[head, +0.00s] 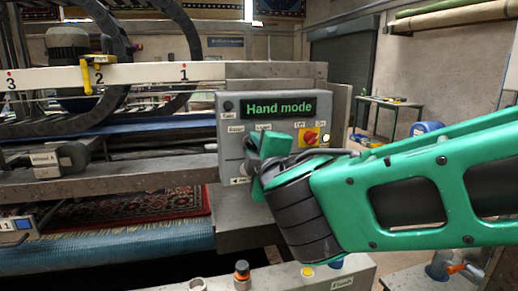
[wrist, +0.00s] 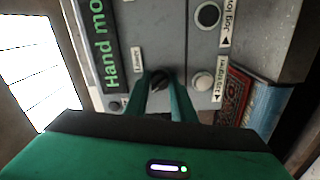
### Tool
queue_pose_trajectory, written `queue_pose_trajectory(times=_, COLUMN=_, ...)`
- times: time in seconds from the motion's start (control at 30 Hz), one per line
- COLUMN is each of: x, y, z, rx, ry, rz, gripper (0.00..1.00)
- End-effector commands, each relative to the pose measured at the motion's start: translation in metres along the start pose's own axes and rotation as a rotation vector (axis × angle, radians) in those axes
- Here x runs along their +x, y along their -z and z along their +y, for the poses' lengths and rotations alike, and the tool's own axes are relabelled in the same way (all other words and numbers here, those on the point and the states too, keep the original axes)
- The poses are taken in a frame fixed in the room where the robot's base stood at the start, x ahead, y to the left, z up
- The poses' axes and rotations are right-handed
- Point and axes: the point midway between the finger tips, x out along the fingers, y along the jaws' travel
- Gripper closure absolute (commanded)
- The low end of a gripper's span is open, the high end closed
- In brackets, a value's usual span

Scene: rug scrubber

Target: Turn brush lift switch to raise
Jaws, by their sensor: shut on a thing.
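The grey control panel (head: 232,108) has a lit display (head: 279,108) reading "Hand mode". A black rotary switch knob (wrist: 160,79) shows in the wrist view, between the green fingers of my gripper (wrist: 164,90). The fingers are shut on the knob, one on each side. A small label (wrist: 137,66) that seems to read "Lower" sits beside it. In the head view my gripper (head: 262,160) is at the panel's lower left part and hides the knob. I cannot tell which label the knob points to.
A red and yellow switch (head: 311,137) sits right of my gripper on the panel. A black button (wrist: 208,15) and a pale button (wrist: 203,81) with jog labels are near the knob. A rug (head: 137,206) lies on the machine bed at left.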

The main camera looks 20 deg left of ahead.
Motion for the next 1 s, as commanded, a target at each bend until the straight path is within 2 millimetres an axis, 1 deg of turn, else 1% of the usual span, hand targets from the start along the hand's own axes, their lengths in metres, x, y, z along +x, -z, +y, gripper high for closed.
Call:
queue_pose_trajectory(times=0.03, x=0.0022, y=-0.0063, z=0.0037, rx=-0.016, ry=-0.007, rz=-0.012, gripper=0.99)
queue_pose_trajectory(times=0.2, x=0.0021, y=-0.0062, z=0.0037, rx=-0.046, ry=-0.007, rz=-0.012, gripper=0.99)
queue_pose_trajectory(times=0.63, x=0.0018, y=-0.0059, z=0.0033, rx=-0.054, ry=-0.006, rz=-0.012, gripper=0.99)
queue_pose_trajectory(times=0.67, x=0.0017, y=-0.0058, z=0.0033, rx=-0.054, ry=-0.006, rz=-0.012, gripper=0.72)
queue_pose_trajectory(times=0.7, x=0.0017, y=-0.0055, z=0.0031, rx=-0.053, ry=-0.006, rz=-0.011, gripper=0.62)
queue_pose_trajectory(times=0.73, x=0.0015, y=-0.005, z=0.0029, rx=-0.053, ry=-0.005, rz=-0.01, gripper=0.58)
queue_pose_trajectory(times=1.0, x=0.0001, y=-0.002, z=0.0013, rx=-0.052, ry=-0.002, rz=-0.004, gripper=0.58)
